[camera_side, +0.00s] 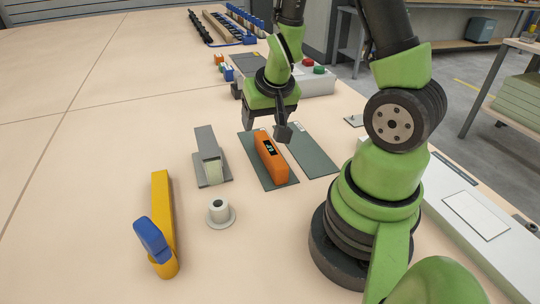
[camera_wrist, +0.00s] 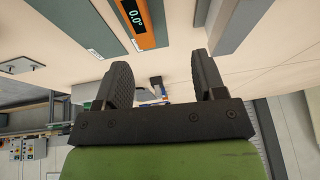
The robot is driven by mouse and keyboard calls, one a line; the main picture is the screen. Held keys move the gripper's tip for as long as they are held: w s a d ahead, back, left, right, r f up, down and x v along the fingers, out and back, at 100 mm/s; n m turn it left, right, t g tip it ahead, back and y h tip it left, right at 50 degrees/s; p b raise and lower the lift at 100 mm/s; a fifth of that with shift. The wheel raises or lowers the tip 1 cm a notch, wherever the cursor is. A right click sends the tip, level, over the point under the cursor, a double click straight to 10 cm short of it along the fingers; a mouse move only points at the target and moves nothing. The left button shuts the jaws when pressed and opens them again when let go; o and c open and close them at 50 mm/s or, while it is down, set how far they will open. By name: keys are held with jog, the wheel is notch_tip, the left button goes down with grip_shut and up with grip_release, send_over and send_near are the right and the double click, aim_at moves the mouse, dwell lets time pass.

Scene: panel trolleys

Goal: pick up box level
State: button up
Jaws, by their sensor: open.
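The box level (camera_side: 270,160), an orange bar with a small dark display, lies on a dark grey mat (camera_side: 252,148) near the middle of the side view. Part of it shows at the top of the wrist view (camera_wrist: 146,40), its display reading 0.0°. My gripper (camera_side: 267,127) is above and behind the far end of the level in the side view, apart from it. In the wrist view my gripper's two dark fingers (camera_wrist: 160,78) are spread wide with nothing between them.
A second grey mat (camera_side: 314,150) lies right of the level. A button box (camera_side: 315,85) is behind. The left tabletop is clear.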

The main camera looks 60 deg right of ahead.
aim_at(270, 148)
jog(key=shift+s+d+f+g, duration=0.15)
jog(key=shift+s+d+f, duration=0.2)
jog(key=shift+f, duration=0.3)
jog(key=shift+s+d+f+g, duration=0.15)
jog(key=shift+d+f, duration=0.25)
jog(key=shift+f, duration=0.2)
jog(key=shift+d+f+h, duration=0.15)
jog(key=shift+f+h, duration=0.15)
jog(key=shift+f, duration=0.05)
jog(key=shift+x, duration=2)
jog(key=shift+s+x, duration=0.2)
jog(key=shift+x, duration=1.1)
jog(key=shift+s+x, duration=0.15)
jog(key=shift+x, duration=1.15)
jog(key=shift+f, duration=0.15)
grip_shut()
